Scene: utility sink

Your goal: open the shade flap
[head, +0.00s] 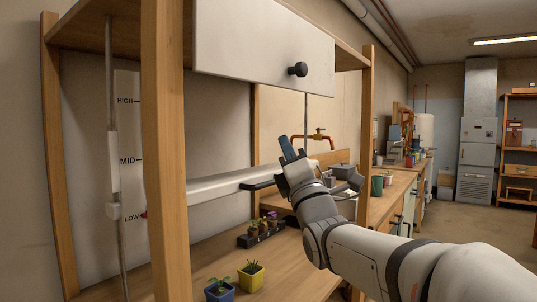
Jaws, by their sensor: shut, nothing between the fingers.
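The shade flap (250,42) is a pale flat panel hanging under the top of a wooden frame, with a round black knob (298,69) near its lower right. It hangs upright across the frame's upper opening. My gripper (287,146) is below the knob and apart from it, in front of the frame's right side. Its blue-tipped fingers are together, point upward and hold nothing. My forearm comes in from the lower right.
A white bar (225,184) with a dark handle crosses the frame beside a HIGH-MID-LOW scale (129,150). Below are a seedling tray (262,232), a yellow pot (251,277) and a blue pot (220,291). Wooden posts (165,150) stand at the front. Floor at right is clear.

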